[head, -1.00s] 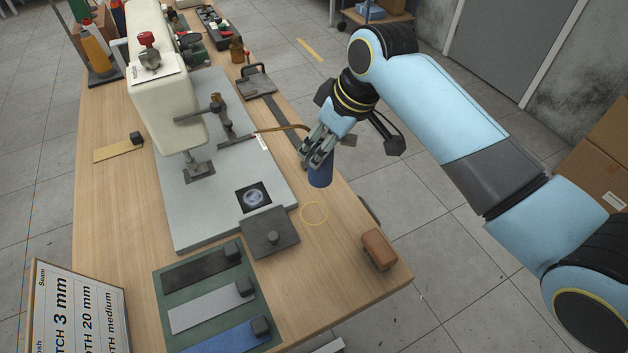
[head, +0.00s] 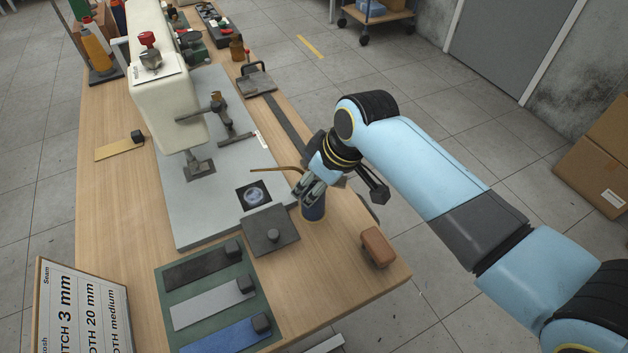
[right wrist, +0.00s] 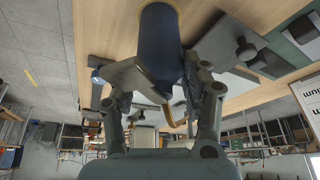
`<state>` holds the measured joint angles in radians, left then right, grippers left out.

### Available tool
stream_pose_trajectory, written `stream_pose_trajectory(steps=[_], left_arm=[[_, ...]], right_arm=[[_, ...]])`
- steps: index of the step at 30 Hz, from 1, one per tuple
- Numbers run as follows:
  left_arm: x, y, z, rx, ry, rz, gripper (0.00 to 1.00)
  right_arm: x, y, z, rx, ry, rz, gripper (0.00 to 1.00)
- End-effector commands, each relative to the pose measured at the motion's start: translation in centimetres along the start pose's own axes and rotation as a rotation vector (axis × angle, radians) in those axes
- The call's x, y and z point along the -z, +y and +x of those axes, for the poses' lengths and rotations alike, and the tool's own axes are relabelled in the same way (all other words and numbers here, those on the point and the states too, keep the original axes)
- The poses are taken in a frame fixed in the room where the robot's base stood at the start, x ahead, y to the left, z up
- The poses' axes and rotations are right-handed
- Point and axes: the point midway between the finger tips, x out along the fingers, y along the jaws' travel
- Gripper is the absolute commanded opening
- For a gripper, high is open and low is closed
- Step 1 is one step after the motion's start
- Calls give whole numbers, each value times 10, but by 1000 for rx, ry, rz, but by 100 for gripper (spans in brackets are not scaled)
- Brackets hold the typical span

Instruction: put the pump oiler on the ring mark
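The pump oiler has a dark blue body (head: 314,211) and a thin brass spout (head: 274,169) that points left in the head view. My right gripper (head: 309,190) is shut around the oiler's upper part and holds it upright at the table's right edge strip. In the right wrist view the blue body (right wrist: 160,45) sits between the fingers. The ring mark is hidden in the head view; the oiler's base covers the place where the yellow ring showed earlier. I cannot tell whether the base touches the table. My left gripper is out of view.
A dark square plate with a knob (head: 271,231) lies just left of the oiler. A brown block (head: 378,247) lies to its lower right, near the table edge. The grey machine bed (head: 190,225) and white machine (head: 165,95) stand further left.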

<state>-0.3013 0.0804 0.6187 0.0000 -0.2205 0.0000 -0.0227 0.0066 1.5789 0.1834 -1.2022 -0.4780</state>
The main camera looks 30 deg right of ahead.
Motion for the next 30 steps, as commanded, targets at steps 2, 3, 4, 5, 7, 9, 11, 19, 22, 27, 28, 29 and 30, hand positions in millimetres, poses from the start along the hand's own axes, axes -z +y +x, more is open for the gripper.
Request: stream_pose_trajectory(steps=[2, 3, 4, 5, 7, 9, 11, 19, 22, 27, 28, 29, 30], left_arm=[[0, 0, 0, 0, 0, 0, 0], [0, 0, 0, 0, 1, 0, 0], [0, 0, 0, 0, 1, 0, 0], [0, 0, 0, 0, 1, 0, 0], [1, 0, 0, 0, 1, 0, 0], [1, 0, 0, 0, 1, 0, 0], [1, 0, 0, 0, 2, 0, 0], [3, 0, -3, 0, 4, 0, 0], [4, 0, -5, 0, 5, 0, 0], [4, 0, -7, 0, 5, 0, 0], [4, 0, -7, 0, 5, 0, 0], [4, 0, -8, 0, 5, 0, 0], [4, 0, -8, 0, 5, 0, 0]], right_arm=[[0, 0, 0, 0, -1, 0, 57], [0, 0, 0, 0, -1, 0, 63], [0, 0, 0, 0, -1, 0, 66], [0, 0, 0, 0, -1, 0, 69], [0, 0, 0, 0, 0, 0, 69], [0, 0, 0, 0, 0, 0, 69], [0, 0, 0, 0, 0, 0, 69], [1, 0, -26, -2, 2, 0, 69], [1, 1, -50, -2, 3, -1, 69], [1, 1, -87, -2, 1, -2, 69], [1, 1, -93, -3, 2, -2, 69], [1, 1, -98, -2, 1, -2, 69], [2, 1, -104, -2, 2, -1, 69]])
